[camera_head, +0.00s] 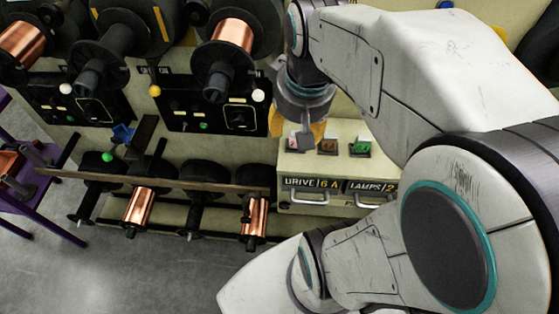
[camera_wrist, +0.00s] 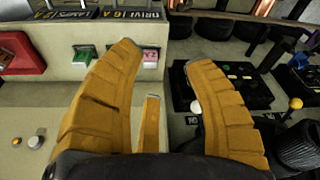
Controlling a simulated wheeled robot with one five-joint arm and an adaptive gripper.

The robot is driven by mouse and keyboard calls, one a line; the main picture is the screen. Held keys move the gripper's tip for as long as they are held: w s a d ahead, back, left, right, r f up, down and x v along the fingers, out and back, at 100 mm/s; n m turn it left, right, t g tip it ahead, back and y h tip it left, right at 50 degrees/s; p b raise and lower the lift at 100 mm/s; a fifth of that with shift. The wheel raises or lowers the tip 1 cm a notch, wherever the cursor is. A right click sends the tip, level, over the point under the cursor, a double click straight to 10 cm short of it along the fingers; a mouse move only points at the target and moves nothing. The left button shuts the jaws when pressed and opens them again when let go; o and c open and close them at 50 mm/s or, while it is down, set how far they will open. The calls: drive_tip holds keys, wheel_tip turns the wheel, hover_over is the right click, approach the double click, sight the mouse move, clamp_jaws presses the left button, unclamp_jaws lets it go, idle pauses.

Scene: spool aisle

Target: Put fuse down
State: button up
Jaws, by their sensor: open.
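My gripper (camera_wrist: 165,85) shows large in the wrist view, its yellow fingers spread apart with nothing clearly held between them. A narrow yellow piece with a grey tip between the two wide fingers looks like a third finger. In the head view my gripper (camera_head: 298,128) points down over the left end of a beige cabinet top (camera_head: 345,130). Close by it is a small pink-marked block (camera_head: 292,143); it also shows in the wrist view (camera_wrist: 150,58). A brown-orange block (camera_head: 328,146) and a green block (camera_head: 360,147) stand to its right. I cannot tell which piece is the fuse.
A rack with copper spools (camera_head: 139,207) and black control panels (camera_head: 210,113) stand left. In the wrist view a red box (camera_wrist: 20,54) lies left. Grey floor (camera_head: 100,275) is open at lower left.

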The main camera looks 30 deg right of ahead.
drive_tip(key=s+a+f+n+t, duration=0.1)
drive_tip(key=s+a+n+t, duration=0.1)
drive_tip(key=s+a, duration=0.3)
drive_tip(key=shift+a+f+n+y, duration=0.15)
drive_tip(key=shift+a+n+y, duration=0.25)
drive_tip(key=shift+a+n, duration=0.35)
